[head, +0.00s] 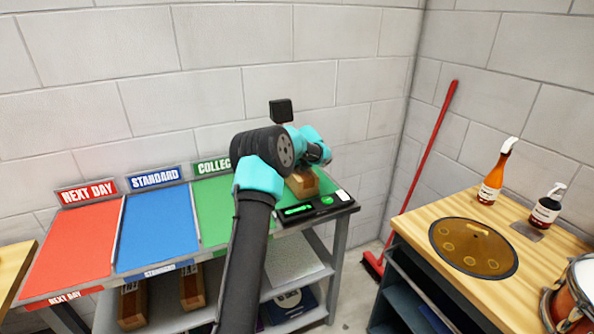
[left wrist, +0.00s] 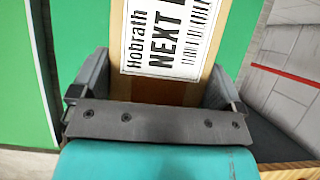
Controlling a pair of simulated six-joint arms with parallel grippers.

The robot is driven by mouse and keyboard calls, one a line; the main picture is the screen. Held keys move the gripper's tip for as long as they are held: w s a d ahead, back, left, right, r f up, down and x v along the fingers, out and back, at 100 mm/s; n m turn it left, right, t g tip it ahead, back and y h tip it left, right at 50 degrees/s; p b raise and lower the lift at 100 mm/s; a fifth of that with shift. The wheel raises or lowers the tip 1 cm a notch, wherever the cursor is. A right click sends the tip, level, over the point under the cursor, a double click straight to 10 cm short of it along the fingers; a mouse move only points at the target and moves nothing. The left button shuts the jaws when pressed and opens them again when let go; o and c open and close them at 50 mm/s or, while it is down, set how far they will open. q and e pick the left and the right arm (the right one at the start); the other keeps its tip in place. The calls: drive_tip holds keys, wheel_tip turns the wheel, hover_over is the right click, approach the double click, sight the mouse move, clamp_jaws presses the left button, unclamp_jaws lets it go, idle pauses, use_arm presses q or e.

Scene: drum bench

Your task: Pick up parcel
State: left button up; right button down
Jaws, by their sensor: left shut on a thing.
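A brown cardboard parcel (head: 302,186) shows just beyond my left arm in the head view, at the right end of the sorting bench by a black device with a green display (head: 298,210). In the left wrist view the parcel (left wrist: 150,90) carries a white label reading "Hobrath NEXT", the rest cut off. My left gripper (left wrist: 157,85) is shut on the parcel, with a finger on each side of it. In the head view its fingers are mostly hidden by my own wrist. I cannot tell whether the parcel touches the surface below. My right gripper is not in view.
Red NEXT DAY (head: 73,247), blue STANDARD (head: 157,228) and green COLLECT (head: 217,205) panels lie empty left of my arm. More parcels (head: 132,303) sit on a shelf below. A red broom (head: 432,160), bottles (head: 493,180) and a drum (head: 577,300) are right.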

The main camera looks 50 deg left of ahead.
use_arm(q)
wheel_tip(320, 180, up, 3)
drive_tip(key=shift+r, duration=0.2)
drive_tip(key=s+d+r, duration=0.1)
drive_tip(key=s+d, duration=0.9)
drive_tip(key=d, duration=0.2)
drive_tip(key=shift+s, duration=0.25)
drive_tip(key=shift+r, duration=0.1)
idle(0.5)
drive_tip(key=s+d+r+n+g+h, duration=0.3)
drive_tip(key=s+d+n, duration=0.4)
drive_tip(key=d+n, duration=0.3)
drive_tip(key=s+d+r+n+g+h, duration=0.3)
drive_tip(key=s+d+r+n+h, duration=0.2)
drive_tip(key=n, duration=1.4)
drive_tip(key=s+d+h, duration=0.1)
drive_tip(key=s+d, duration=0.2)
drive_tip(key=d, duration=0.1)
drive_tip(key=shift+s+d+n+h, duration=0.2)
drive_tip(key=shift+d+n+h, duration=0.1)
drive_tip(key=shift+d, duration=0.1)
